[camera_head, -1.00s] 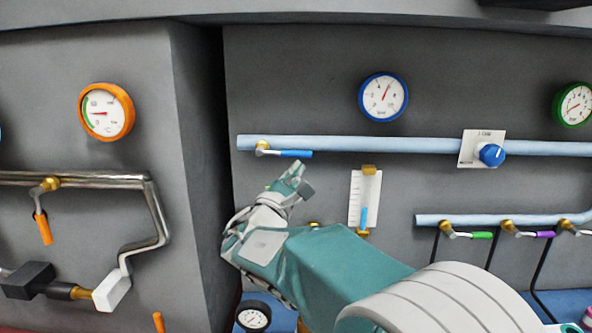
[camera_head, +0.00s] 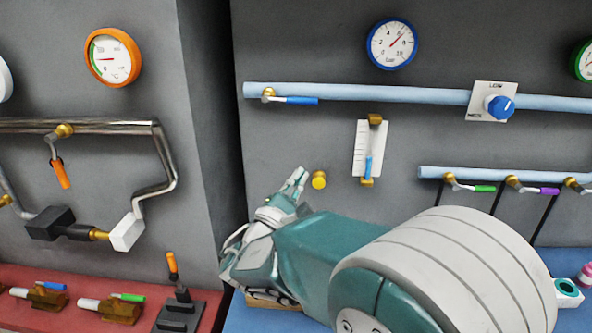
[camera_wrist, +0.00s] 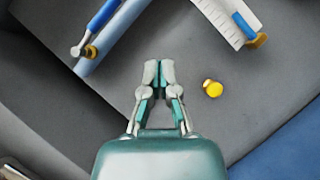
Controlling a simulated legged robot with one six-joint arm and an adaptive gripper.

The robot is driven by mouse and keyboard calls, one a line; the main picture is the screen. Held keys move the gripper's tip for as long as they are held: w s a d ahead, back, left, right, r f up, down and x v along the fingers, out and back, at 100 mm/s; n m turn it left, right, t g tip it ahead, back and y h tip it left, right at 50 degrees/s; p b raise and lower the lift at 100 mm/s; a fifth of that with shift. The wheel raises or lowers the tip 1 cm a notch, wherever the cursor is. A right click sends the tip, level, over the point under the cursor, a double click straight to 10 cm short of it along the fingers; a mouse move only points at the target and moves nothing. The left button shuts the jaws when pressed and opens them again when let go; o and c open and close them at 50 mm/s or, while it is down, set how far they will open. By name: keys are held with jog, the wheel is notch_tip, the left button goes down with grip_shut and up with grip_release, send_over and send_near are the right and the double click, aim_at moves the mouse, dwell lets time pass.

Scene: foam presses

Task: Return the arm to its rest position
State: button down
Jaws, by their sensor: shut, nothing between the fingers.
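My gripper (camera_head: 298,182) is shut and empty in front of the grey press panel, left of a yellow knob (camera_head: 319,180). My teal and white arm reaches in from the lower right of the head view. In the wrist view my gripper (camera_wrist: 158,72) has its fingertips together, with the yellow knob (camera_wrist: 213,89) to their right. The fingers look apart from the knob and the panel.
Above run a light-blue pipe (camera_head: 390,95) with a blue-handled valve (camera_head: 297,100) and a white sliding gauge (camera_head: 363,150). At left are an orange gauge (camera_head: 113,58) and a metal pipe (camera_head: 95,126). Below are a red ledge (camera_head: 60,280) and a blue ledge (camera_head: 245,318).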

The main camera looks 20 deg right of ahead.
dwell(0.3)
jog(key=s+d+f+m+g+y, duration=0.2)
jog(key=s+d+f+m+g, duration=0.1)
jog(key=s+d+m+g, duration=0.3)
jog(key=s+d+f+m+g+y, duration=0.2)
jog(key=s+d+f+m+g, duration=0.15)
jog(key=s+g, duration=0.4)
jog(key=s+a+f+m+t+y, duration=0.3)
jog(key=s+a+m+y, duration=0.4)
jog(key=s+a+y, duration=0.3)
jog(key=a+f+y, duration=0.1)
jog(key=a+y, duration=0.1)
jog(key=shift+a+f+y, duration=0.2)
jog(key=shift+f+y, duration=0.1)
jog(key=shift+f, duration=0.05)
